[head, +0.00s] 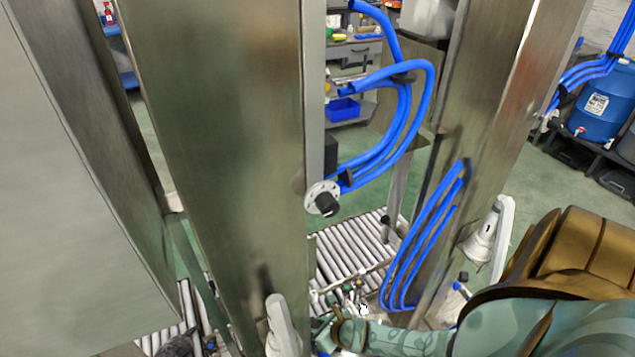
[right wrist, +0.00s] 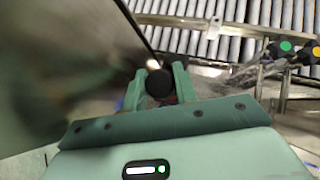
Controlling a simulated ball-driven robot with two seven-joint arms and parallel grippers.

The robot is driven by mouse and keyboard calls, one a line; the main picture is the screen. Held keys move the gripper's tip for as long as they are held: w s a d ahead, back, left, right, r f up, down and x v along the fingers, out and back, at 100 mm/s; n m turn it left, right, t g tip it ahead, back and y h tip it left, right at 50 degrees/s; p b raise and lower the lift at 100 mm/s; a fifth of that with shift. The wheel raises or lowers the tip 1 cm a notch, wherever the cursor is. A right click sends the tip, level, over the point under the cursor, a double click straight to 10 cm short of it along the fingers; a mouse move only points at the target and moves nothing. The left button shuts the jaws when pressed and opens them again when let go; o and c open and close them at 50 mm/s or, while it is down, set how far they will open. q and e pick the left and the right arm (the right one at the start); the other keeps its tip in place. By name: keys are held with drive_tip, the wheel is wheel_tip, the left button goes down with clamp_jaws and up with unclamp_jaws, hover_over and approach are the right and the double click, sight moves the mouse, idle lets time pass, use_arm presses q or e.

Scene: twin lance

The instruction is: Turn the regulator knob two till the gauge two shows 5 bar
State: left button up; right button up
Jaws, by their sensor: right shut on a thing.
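My right gripper (head: 326,327) reaches in from the right at the bottom of the head view, beside the foot of the tall metal panel (head: 215,160). In the right wrist view its two green fingers (right wrist: 164,84) are shut on a round black knob (right wrist: 159,82), one finger on each side. I cannot read a number on this knob. A pale round disc (head: 312,191) with a black cylinder on its front is on the panel's right edge. No gauge face or pressure reading can be made out in either view. My left gripper is not in view.
Blue hoses (head: 405,120) loop beside the panel, and more run down low on the right post (head: 478,120). A roller conveyor (head: 350,245) lies between them. In the wrist view, green (right wrist: 286,46) and yellow-marked (right wrist: 315,51) black knobs stand to the right.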

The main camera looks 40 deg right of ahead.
drive_tip(key=shift+s+f, duration=0.1)
drive_tip(key=o, duration=1)
